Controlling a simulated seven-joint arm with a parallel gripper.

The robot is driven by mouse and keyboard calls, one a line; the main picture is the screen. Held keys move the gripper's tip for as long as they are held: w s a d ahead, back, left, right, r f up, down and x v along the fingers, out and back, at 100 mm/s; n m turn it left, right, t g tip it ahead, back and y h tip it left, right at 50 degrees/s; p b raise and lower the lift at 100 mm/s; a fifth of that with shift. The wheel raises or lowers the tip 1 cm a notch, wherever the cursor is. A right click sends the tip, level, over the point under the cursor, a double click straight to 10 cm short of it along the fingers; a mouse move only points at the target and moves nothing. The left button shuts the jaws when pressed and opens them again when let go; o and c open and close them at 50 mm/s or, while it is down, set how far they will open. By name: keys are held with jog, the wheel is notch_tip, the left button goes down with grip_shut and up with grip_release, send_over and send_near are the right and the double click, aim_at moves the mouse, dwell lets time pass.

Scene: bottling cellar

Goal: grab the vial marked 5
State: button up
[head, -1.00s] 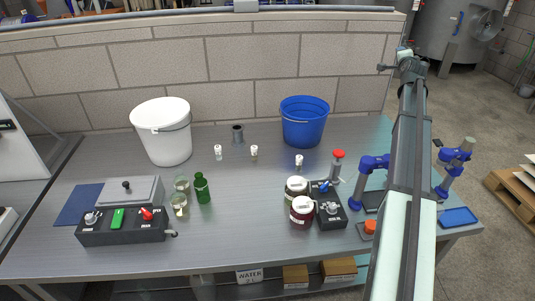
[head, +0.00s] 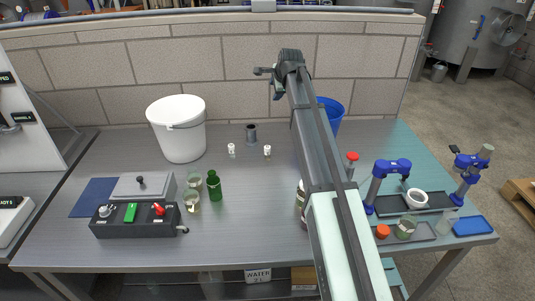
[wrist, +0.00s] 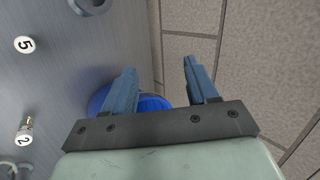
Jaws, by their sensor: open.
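The vial marked 5 (wrist: 25,44) shows its number on a white cap at the upper left of the wrist view. In the head view it appears to be the small white-capped vial (head: 267,151) right of the grey cup, judging by the layout. The vial marked 2 (wrist: 24,135) lies lower in the wrist view; my arm hides it in the head view. Another white-capped vial (head: 231,149) stands to the left, its mark unreadable. My gripper (wrist: 160,66) is open and empty, raised near the wall, with both fingers apart from the vials.
The blue bucket (head: 333,107) is partly behind my arm and shows beneath my fingers in the wrist view (wrist: 152,102). The grey cup (head: 251,133) stands just behind the vials. A white bucket (head: 180,138) and green bottle (head: 214,187) stand left.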

jog(key=s+a+f+g, duration=0.2)
jog(key=s+f+g, duration=0.1)
jog(key=s+f, duration=0.15)
jog(key=g+h, duration=0.2)
jog(key=g, duration=0.3)
send_over(268, 147)
notch_tip(268, 147, down, 4)
notch_tip(268, 147, down, 13)
jog(key=shift+w+a+f, duration=0.1)
jog(key=shift+f, duration=0.05)
grip_shut()
dwell(0.3)
